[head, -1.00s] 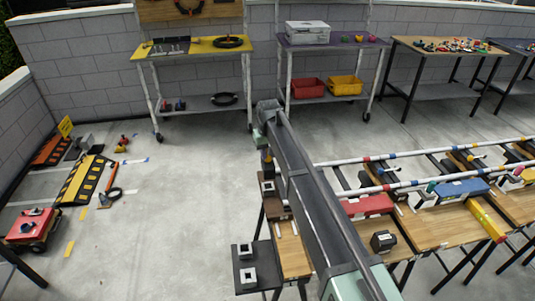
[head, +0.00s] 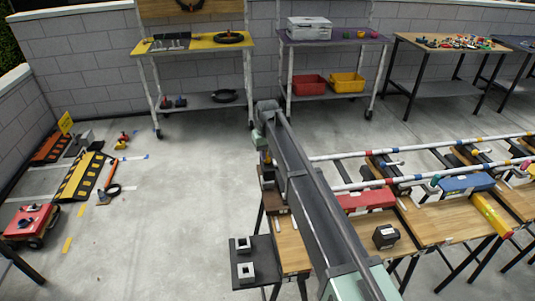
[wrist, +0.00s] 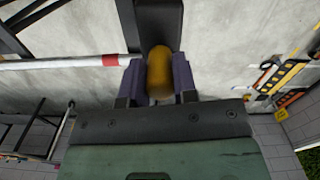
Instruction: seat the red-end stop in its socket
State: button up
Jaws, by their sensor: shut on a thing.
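In the wrist view my gripper (wrist: 159,82) is shut on an amber, round-topped stop (wrist: 160,70), held between two dark purple pads. A dark upright bar lies just beyond it. A white rail with a red end (wrist: 110,60) comes in from the left and ends beside the left pad; I cannot tell whether they touch. In the head view my gripper (head: 266,158) hangs at the far end of my arm, small and partly hidden, near the rail's left end (head: 314,158). A small dark block with a pale top (head: 268,185) is below it. I cannot make out the socket clearly.
A dark tray (head: 262,272) with two white square-holed blocks stands at the left end of the wooden benches (head: 290,245). Red (head: 365,200) and blue (head: 466,184) boxes and the white rails lie to the right.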

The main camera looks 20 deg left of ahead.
aim_at(268, 162)
jog(key=shift+f+b, duration=1.45)
jog(key=shift+f, duration=0.2)
jog(key=o, duration=1.1)
jog(key=shift+c, duration=0.2)
notch_tip(268, 162, up, 11)
jog(key=p, duration=1.1)
jog(key=shift+r, duration=0.1)
